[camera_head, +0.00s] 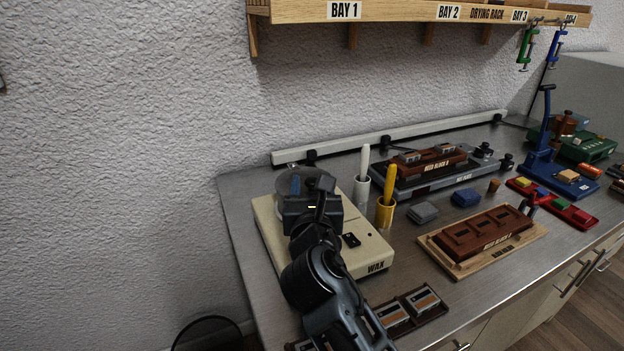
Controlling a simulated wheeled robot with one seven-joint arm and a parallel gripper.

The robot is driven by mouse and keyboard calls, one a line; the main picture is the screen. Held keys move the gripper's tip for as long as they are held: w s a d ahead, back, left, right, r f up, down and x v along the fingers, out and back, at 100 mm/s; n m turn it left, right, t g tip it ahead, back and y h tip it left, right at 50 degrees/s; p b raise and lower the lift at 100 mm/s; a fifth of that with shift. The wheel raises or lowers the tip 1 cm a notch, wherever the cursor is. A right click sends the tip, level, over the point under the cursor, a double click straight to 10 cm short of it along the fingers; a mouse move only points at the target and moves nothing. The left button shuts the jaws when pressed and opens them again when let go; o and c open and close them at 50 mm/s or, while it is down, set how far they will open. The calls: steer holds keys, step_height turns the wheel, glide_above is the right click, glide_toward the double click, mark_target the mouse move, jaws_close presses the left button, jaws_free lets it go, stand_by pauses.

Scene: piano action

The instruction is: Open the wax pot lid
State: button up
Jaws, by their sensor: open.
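The wax pot's cream base, marked WAX (374,251), stands at the left end of the steel bench. A round grey pot top, apparently the lid (287,181), shows at the base's back left. A small knob-like part (292,165) shows at its far edge. My dark gripper (318,184) is over the pot, coming from the front, and is open. My gripper and arm hide much of the pot and lid. I cannot tell whether the fingers touch the lid.
A white stick in a pale cup (362,192) and a yellow one in a yellow cup (385,212) stand close right of the pot. Reed blocks (486,232) lie further right. The drying rack (400,12) overhangs the back. A tray of small blocks (430,312) lies in front.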

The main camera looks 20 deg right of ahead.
steer(key=shift+x, duration=0.95)
steer(key=shift+c, duration=0.2)
jaws_close()
